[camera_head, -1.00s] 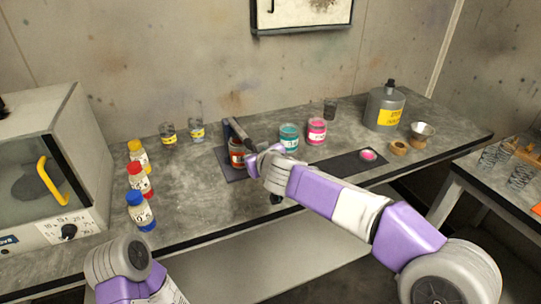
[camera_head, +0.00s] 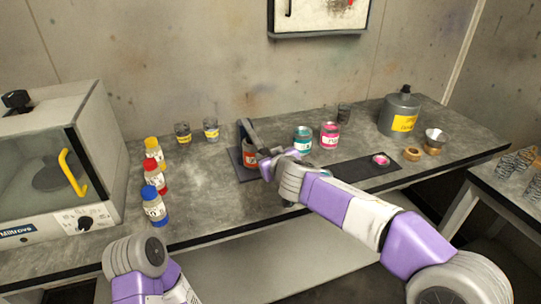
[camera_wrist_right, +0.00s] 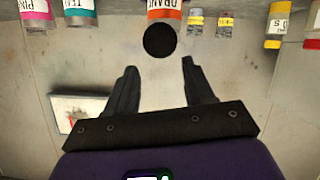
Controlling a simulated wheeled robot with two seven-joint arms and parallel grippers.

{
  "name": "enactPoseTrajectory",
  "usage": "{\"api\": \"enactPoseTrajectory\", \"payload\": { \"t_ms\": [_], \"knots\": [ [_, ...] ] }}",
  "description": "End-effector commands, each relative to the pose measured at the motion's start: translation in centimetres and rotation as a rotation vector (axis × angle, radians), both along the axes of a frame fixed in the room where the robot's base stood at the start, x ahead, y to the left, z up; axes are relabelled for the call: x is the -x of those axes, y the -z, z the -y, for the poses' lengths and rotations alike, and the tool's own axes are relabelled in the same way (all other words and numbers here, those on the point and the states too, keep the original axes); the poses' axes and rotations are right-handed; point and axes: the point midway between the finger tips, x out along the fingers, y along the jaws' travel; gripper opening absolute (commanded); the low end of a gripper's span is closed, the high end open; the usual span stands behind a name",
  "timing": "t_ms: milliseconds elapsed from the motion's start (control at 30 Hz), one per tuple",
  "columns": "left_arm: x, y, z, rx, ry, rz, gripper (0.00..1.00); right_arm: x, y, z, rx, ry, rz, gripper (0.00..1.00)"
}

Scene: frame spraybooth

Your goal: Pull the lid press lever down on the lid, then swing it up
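The lid press stands on a dark base plate (camera_head: 240,171) on the bench. Its dark lever (camera_head: 249,132) slants down towards me above the orange-labelled jar (camera_head: 249,158). In the right wrist view the jar (camera_wrist_right: 164,10) is at the top edge, with a round black end (camera_wrist_right: 160,40), apparently the lever's, below it. My right gripper (camera_head: 264,166) is beside the jar and lever on their right. Its fingers (camera_wrist_right: 158,62) are apart, with the black end just beyond the tips and nothing gripped. The lid is hard to make out. My left arm shows at lower left; its gripper is out of view.
A teal jar (camera_head: 303,141) and a pink jar (camera_head: 330,136) stand right of the press. Bottles with yellow, red and blue caps (camera_head: 153,205) stand left, beside a white oven-like box (camera_head: 100,130). A grey canister (camera_head: 400,116) stands back right. The bench's front middle is clear.

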Motion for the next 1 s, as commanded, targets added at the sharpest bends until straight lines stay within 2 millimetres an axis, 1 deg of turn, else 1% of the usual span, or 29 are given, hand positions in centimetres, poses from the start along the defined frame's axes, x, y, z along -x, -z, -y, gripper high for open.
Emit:
{"api": "enactPoseTrajectory", "payload": {
  "t_ms": [133, 233, 500, 700, 1000],
  "knots": [
    [0.0, 0.0, 0.0, 0.0, 0.0, 0.0, 0.43, 0.2, 0.0, 0.0, 0.0, 0.0, -0.001, 0.53],
    [0.0, 0.0, 0.0, 0.0, 0.0, 0.0, 0.43, 0.9, -0.4, 0.3, 0.0, -0.001, 0.001, 0.53],
    [0.0, 0.0, 0.0, 0.0, 0.0, 0.0, 0.43, 4.5, -1.9, 1.7, 0.0, -0.001, 0.001, 0.53],
    [0.0, 0.0, 0.0, 0.0, 0.0, 0.0, 0.43, 6.3, -2.6, 2.3, 0.0, 0.001, 0.0, 0.53],
    [0.0, 0.0, 0.0, 0.0, 0.0, 0.0, 0.43, 6.6, -2.7, 2.4, 0.001, 0.0, -0.001, 0.53]
  ]
}}
